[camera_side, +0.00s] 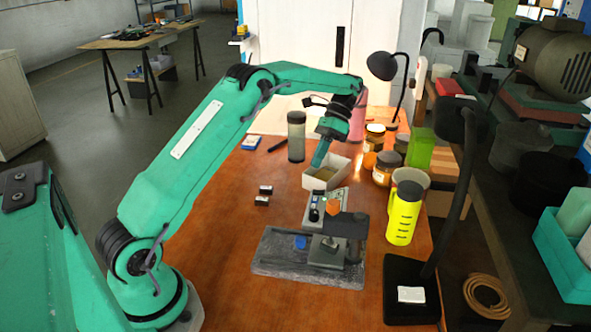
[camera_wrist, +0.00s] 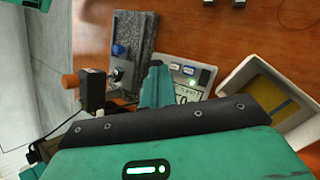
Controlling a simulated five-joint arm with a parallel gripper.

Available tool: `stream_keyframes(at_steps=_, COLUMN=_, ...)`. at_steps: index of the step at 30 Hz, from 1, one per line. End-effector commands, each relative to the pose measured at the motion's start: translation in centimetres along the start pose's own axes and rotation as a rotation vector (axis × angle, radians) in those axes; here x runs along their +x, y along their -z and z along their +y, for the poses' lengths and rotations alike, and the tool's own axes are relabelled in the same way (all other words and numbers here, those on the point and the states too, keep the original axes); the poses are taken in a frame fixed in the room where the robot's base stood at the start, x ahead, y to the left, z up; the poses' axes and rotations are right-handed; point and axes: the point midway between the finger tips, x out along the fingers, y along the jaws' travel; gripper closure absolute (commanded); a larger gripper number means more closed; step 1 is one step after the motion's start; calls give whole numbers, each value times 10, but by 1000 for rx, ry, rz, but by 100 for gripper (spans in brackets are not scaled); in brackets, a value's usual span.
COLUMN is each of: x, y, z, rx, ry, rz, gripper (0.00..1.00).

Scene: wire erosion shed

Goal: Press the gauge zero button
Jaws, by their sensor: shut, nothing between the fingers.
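The gauge's pale readout box (camera_wrist: 205,77) lies beside the stand in the wrist view, with small buttons (camera_wrist: 188,70) and a partly covered display (camera_wrist: 187,95). I cannot read which button is zero. In the side view the readout box (camera_side: 341,195) is partly hidden by the gauge stand (camera_side: 345,225). The stand sits on a grey stone base (camera_side: 275,262), which also shows in the wrist view (camera_wrist: 137,35), with a blue piece (camera_wrist: 118,50) on it. My gripper (camera_side: 318,163) is shut and empty, above the white box's near side; its tip (camera_wrist: 156,82) overlaps the readout's left edge in the wrist view.
An open white box (camera_side: 318,180) with a yellowish inside stands behind the readout. Jars (camera_side: 386,168), a grey cylinder (camera_side: 296,137) and a yellow bottle (camera_side: 403,212) stand around. A black lamp (camera_side: 410,285) rises at right. Two small dark blocks (camera_side: 264,193) lie left; the table's left front is clear.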

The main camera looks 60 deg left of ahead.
Motion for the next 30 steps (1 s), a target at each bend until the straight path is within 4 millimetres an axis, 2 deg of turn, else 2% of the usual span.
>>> stream_keyframes(at_steps=11, x=11, y=6, z=-5, rx=0, ry=-1, rz=-1, gripper=100)
stream_keyframes(at_steps=30, x=60, y=35, z=-28, rx=0, ry=-1, rz=-1, gripper=100)
